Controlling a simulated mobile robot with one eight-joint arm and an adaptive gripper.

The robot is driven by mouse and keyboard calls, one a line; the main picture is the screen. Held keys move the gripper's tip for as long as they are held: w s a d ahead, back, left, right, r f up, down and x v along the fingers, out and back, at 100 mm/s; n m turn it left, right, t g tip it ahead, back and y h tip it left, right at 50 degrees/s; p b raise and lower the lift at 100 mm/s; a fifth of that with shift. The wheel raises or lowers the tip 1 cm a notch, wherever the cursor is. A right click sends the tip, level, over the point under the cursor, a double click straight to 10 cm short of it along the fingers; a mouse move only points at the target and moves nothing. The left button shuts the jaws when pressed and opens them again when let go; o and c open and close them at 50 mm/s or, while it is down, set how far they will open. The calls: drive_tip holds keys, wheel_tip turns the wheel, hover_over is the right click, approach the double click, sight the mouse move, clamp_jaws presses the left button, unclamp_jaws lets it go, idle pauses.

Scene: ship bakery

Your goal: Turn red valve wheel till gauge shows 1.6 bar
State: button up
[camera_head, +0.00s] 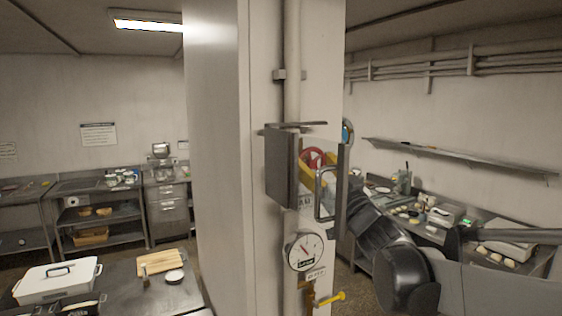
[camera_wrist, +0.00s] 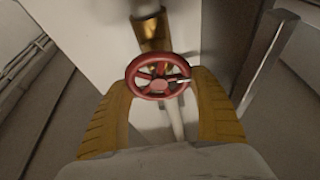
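The red valve wheel (camera_wrist: 158,76) is in the middle of the wrist view, on a brass fitting. A yellow finger (camera_head: 304,177) also shows in the head view below the wheel. The round white gauge (camera_head: 304,251) is on the pipe below, with a dark needle towards the upper left; its figures are too small to read.
A grey side panel (camera_head: 281,168) and a panel with a metal handle (camera_head: 320,192) flank the wheel closely. A yellow lever (camera_head: 330,299) sticks out below the gauge. A worktop (camera_head: 130,290) stands at the left, and a cluttered counter (camera_head: 425,230) at the right.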

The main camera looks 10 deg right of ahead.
drive_tip(key=shift+f+n+y+b, duration=0.1)
drive_tip(key=shift+n+y+b, duration=0.35)
drive_tip(key=shift+n, duration=0.75)
drive_tip(key=shift+a+n+g+y, duration=0.1)
drive_tip(key=shift+n+g+y, duration=0.2)
drive_tip(key=shift+n+y, duration=0.2)
drive_tip(key=o, duration=0.9)
drive_tip(key=v, duration=1.2)
